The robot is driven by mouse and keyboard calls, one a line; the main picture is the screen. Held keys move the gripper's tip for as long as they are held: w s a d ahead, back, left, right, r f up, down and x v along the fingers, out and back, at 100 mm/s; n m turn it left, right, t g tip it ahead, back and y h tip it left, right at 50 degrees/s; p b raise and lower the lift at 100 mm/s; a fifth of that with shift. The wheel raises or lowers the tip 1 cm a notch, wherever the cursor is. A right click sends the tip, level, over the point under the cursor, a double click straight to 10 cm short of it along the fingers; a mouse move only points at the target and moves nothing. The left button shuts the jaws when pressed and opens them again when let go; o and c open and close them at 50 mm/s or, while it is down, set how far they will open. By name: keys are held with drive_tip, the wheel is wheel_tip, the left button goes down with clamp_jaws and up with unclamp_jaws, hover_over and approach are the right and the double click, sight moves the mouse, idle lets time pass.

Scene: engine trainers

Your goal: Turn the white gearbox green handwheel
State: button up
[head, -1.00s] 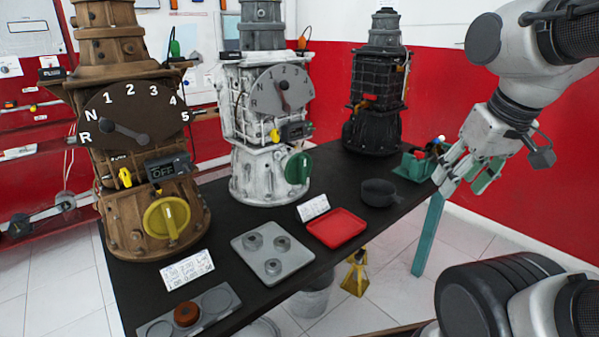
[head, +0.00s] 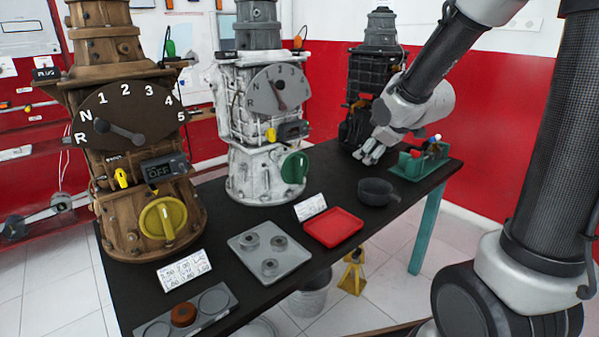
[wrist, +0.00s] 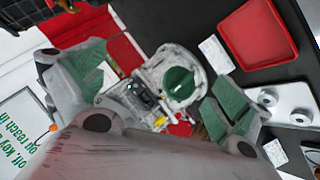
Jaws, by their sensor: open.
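The white gearbox (head: 252,110) stands upright on the black table, with a grey gear dial on its face. Its green handwheel (head: 294,167) sits low on its right side. In the wrist view the handwheel (wrist: 179,83) shows between my fingers, some way beyond them, with a raised grip bar across it. My gripper (head: 369,154) is right of the handwheel in the head view, in front of the black gearbox and apart from the wheel. In the wrist view my gripper (wrist: 160,95) has its green-padded fingers spread wide, empty.
A brown gearbox (head: 130,130) with a yellow handwheel (head: 163,219) stands at left, a black gearbox (head: 377,75) at the back right. A black bowl (head: 376,191), red tray (head: 333,227), grey tray (head: 250,262) and green tool holder (head: 418,167) lie on the table.

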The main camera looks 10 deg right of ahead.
drive_tip(key=w+a+f+n+t+y, duration=0.3)
drive_tip(key=w+a+f+n, duration=0.35)
drive_tip(key=w+f, duration=0.2)
drive_tip(key=n+t+y, duration=0.2)
drive_tip(key=n+y, duration=0.3)
drive_tip(key=n, duration=0.2)
approach(301, 172)
drive_tip(key=x, duration=0.3)
drive_tip(key=shift+m, duration=0.25)
drive_tip(key=x, duration=0.8)
drive_tip(key=shift+d, duration=0.1)
drive_tip(key=c, duration=0.7)
